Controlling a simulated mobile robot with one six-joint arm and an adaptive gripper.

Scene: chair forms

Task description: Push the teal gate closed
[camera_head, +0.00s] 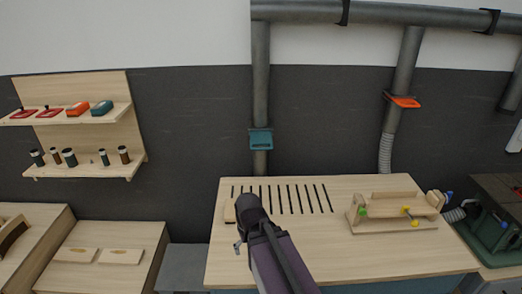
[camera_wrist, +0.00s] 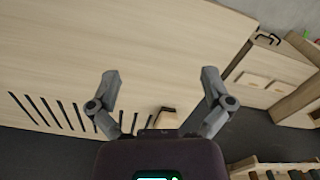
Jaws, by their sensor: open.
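The teal gate (camera_head: 261,139) is a small flat slide with a slot-like handle. It is fitted on the grey vertical duct (camera_head: 260,85) behind the workbench and juts out in front of it. How far it is pulled out I cannot tell. The gate is not in the wrist view. My gripper is open and empty, with its two fingers spread apart over the pale wooden bench top in the wrist view (camera_wrist: 160,76). In the head view my arm reaches over the bench from the front, below and apart from the gate; the fingertips are mostly hidden there.
The slotted bench top (camera_head: 330,262) lies below the gate, with a small wooden block (camera_head: 229,212) by the slots. A wooden jig (camera_head: 392,212) stands at its right. An orange gate (camera_head: 404,101) is on another duct. Shelves (camera_head: 90,170) hang at left. Space before the teal gate is clear.

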